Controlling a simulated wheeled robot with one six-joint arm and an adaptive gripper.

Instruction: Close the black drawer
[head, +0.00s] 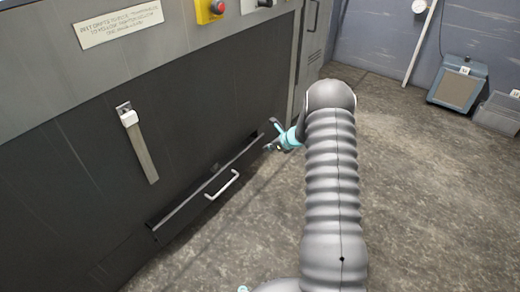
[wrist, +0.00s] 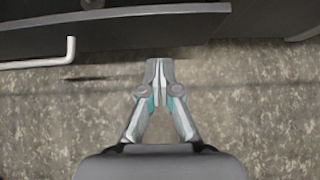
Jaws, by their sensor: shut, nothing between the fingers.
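The black drawer (head: 200,203) is low in the dark cabinet front in the head view. It stands slightly out, with a narrow dark opening behind its top edge. A pale bar handle (head: 222,186) is on its front. In the wrist view the drawer front (wrist: 130,17) runs along the top, and the handle (wrist: 38,64) is at the upper left. My gripper (head: 271,147) is near the drawer's right end, apart from it. In the wrist view my gripper (wrist: 158,66) has its fingertips together, empty, over the floor and right of the handle.
The concrete floor (head: 420,180) is clear. A blue-grey box (head: 457,84) stands at the back right.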

